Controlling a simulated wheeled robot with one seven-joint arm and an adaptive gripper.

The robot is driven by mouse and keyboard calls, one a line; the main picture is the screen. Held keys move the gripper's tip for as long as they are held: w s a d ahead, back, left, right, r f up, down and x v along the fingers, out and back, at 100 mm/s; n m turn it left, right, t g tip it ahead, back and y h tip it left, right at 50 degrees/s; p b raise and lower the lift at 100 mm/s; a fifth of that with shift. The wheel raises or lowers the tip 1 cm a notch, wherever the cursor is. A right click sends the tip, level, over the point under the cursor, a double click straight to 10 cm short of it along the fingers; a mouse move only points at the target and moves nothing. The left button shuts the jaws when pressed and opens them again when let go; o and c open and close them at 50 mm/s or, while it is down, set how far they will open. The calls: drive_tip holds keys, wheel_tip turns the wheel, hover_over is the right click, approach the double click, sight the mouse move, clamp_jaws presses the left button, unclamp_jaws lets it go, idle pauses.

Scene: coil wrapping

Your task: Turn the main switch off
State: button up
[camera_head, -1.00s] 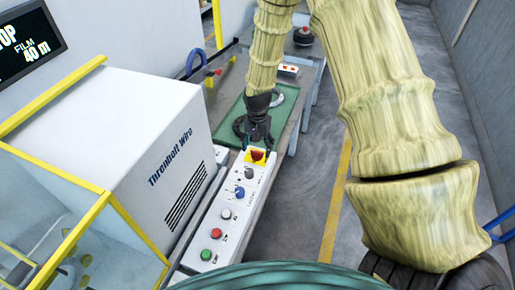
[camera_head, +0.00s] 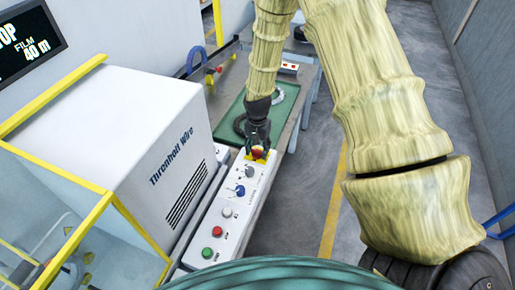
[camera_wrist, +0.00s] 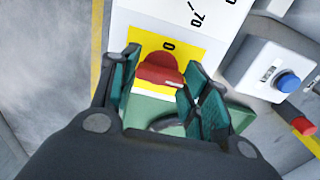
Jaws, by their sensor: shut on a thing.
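The main switch is a red rotary knob (camera_wrist: 158,68) on a yellow plate (camera_wrist: 140,42) at the far end of the white control panel (camera_head: 232,205). In the head view the knob (camera_head: 257,153) shows just below my fingertips, partly covered. My gripper (camera_wrist: 163,65) is shut on the knob, with one teal-padded finger on each side of it. A "0" is printed on the plate beyond the knob. A small pale mark shows on the knob's lower right part, away from the "0".
The panel also carries a blue selector (camera_head: 239,190), a white button (camera_head: 227,212), a red button (camera_head: 217,231) and a green button (camera_head: 207,253). A white machine housing (camera_head: 130,120) stands left. A green mat (camera_head: 234,113) lies beyond. Floor at right is clear.

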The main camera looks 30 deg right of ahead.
drive_tip(key=shift+n, duration=0.3)
drive_tip(key=n+b, duration=0.1)
drive_tip(key=n, duration=0.2)
drive_tip(key=shift+n, duration=0.4)
drive_tip(key=n, duration=0.4)
drive_tip(key=shift+n, duration=0.3)
drive_tip(key=n, duration=0.4)
drive_tip(key=shift+b, duration=0.3)
drive_tip(key=shift+n, duration=2.4)
drive_tip(key=o, duration=1)
